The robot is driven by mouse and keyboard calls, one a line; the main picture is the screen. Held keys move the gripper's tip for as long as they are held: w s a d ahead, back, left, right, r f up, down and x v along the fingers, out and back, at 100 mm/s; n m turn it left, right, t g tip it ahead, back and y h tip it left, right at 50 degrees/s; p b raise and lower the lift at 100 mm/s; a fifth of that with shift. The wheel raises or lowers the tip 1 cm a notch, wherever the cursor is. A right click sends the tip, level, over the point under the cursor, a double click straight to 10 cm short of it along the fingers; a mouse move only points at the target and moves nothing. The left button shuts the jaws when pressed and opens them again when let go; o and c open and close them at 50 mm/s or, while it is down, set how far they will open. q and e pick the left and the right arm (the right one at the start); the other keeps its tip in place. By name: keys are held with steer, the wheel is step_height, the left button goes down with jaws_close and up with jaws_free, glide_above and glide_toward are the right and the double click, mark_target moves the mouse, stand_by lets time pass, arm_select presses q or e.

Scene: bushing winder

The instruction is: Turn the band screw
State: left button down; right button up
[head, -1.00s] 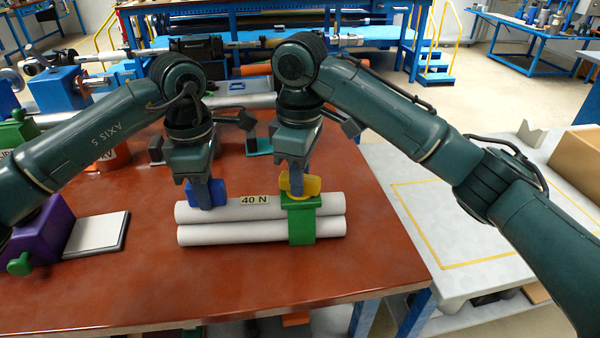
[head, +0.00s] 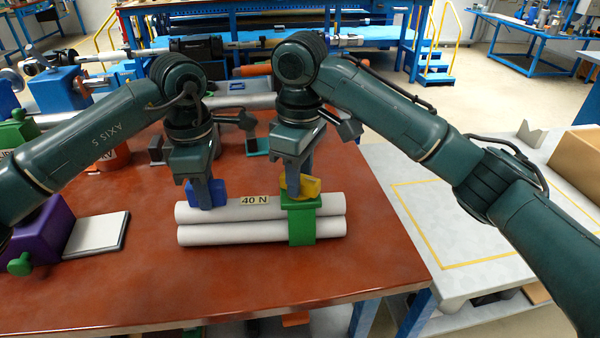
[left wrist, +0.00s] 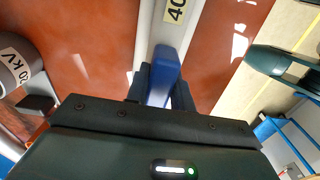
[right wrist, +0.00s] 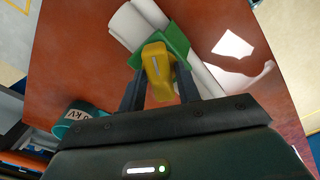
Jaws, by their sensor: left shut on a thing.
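Two white tubes (head: 258,236) lie stacked on the red-brown table, with a "40 N" label (head: 254,201). A green band (head: 302,226) clasps them near their right end, and the yellow band screw (head: 306,187) sits on top of it. My right gripper (head: 293,183) is over the screw. In the right wrist view its open fingers stand on both sides of the yellow screw head (right wrist: 157,70), with a gap visible at the left finger. My left gripper (head: 205,188) is shut on a blue block (head: 208,198) at the tubes' left end; the block also shows in the left wrist view (left wrist: 165,72).
A purple block (head: 40,230) with a green knob and a white pad (head: 97,234) lie at the left. The table front is clear. A white side table (head: 440,215) stands at the right.

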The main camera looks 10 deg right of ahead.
steer(key=shift+o, duration=1.2)
step_height(320, 180, up, 12)
arm_select(q)
steer(key=c, duration=1.1)
jaws_free()
steer(key=shift+r, duration=0.15)
